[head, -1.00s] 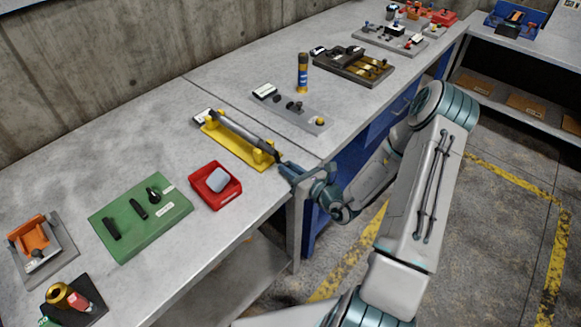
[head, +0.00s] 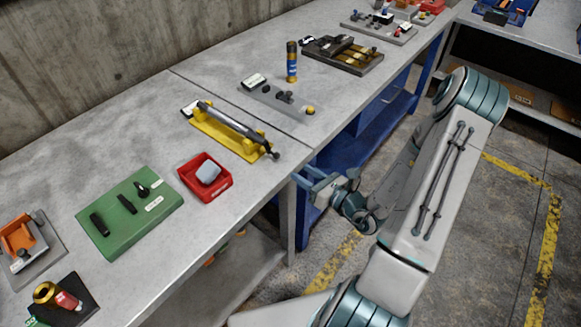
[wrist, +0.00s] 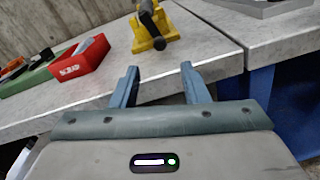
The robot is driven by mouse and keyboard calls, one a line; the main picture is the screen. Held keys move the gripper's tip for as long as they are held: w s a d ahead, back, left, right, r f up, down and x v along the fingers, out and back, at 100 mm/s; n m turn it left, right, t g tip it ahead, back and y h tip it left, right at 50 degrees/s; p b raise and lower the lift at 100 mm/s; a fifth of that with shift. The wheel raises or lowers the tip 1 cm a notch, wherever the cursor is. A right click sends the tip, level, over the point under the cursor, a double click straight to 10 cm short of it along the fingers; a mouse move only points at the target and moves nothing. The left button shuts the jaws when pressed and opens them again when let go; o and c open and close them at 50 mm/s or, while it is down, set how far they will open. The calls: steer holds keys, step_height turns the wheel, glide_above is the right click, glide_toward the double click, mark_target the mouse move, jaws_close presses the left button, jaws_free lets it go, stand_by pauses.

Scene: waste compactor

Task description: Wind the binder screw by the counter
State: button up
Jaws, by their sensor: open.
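In the wrist view the stand (wrist: 160,42) and the rod's dark end (wrist: 152,18) lie ahead, beyond the fingertips. My gripper (head: 307,177) is open and empty, just off the bench's front edge and apart from the knob. It also shows in the wrist view (wrist: 160,72).
A red tray (head: 221,189) with a grey-blue block stands left of the yellow stand, then a green board (head: 160,221). A grey plate (head: 258,96) with small parts and an upright blue-gold cylinder (head: 292,65) are behind right. The bench edge runs close beneath my gripper.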

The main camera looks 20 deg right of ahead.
steer(key=shift+v, duration=2.25)
steer(key=shift+f+b, duration=0.1)
steer(key=shift+b, duration=0.35)
steer(key=n+g+y+b, duration=0.1)
steer(key=n+y+b, duration=0.1)
steer(key=n+b, duration=0.35)
glide_toward(279, 156)
steer(key=x, duration=0.9)
steer(key=shift+a, duration=0.1)
steer(key=shift+c, duration=0.3)
jaws_close()
